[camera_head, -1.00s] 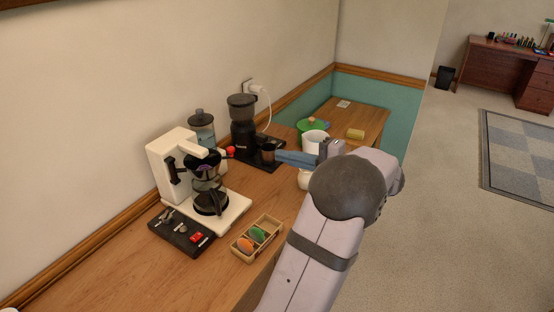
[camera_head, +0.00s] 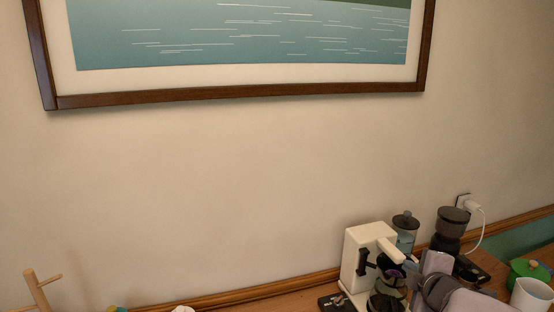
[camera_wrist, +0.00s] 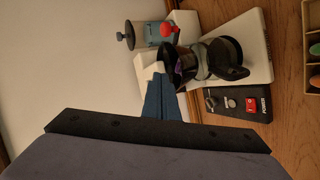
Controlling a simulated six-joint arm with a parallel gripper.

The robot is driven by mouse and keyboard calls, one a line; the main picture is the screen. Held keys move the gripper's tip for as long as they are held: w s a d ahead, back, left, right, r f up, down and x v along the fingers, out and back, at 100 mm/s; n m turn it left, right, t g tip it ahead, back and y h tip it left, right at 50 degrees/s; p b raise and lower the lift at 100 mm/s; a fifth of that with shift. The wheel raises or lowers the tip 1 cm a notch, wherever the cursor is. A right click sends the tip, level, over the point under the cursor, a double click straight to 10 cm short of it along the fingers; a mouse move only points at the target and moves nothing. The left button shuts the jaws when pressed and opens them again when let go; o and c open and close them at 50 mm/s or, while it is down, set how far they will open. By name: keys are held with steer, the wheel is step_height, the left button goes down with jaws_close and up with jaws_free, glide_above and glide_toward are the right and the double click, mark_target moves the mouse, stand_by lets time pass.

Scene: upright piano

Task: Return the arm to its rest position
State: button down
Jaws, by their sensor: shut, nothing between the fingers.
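My gripper (camera_wrist: 160,100) shows in the wrist view as blue fingers held together, with nothing between them. The fingers point toward the white coffee maker (camera_wrist: 262,32) and its dark carafe (camera_wrist: 225,55); I cannot tell the exact gap. In the head view, my grey arm is folded at the lower right, beside the coffee maker (camera_head: 360,248). The fingers are mostly hidden there.
A black coffee grinder (camera_head: 450,225), a lidded jar (camera_head: 405,228), a white cup (camera_head: 532,294) and a green pot (camera_head: 528,270) stand near the arm. A framed picture (camera_head: 240,93) hangs on the wall.

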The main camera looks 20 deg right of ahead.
steer(key=s+a+f+m+g+y, duration=0.1)
steer(key=s+a+f+m+g, duration=0.1)
steer(key=a+f, duration=0.4)
steer(key=s+a+f+m+g+y+b, duration=0.1)
steer(key=s+a+f+m+g, duration=0.1)
steer(key=a+f, duration=0.4)
steer(key=s+a+f+m+g+y, duration=0.1)
steer(key=a+f+m+g, duration=0.3)
steer(key=a, duration=0.7)
steer(key=shift+s+a+f+m+b, duration=0.1)
steer(key=shift+s+f+m+b, duration=0.15)
steer(key=shift+f+m, duration=0.2)
steer(key=shift+s+a+f+m+b, duration=0.1)
steer(key=shift+s+f+m, duration=0.25)
steer(key=shift+f, duration=0.1)
steer(key=s+a+f+g, duration=0.1)
steer(key=s+a, duration=0.1)
steer(key=a, duration=0.1)
steer(key=s+a+f+m+g+y, duration=0.1)
steer(key=s+a, duration=0.2)
steer(key=s+a+f+g+y, duration=0.1)
steer(key=s+a, duration=0.2)
steer(key=shift+s+a+g, duration=0.1)
steer(key=shift+a+g, duration=0.2)
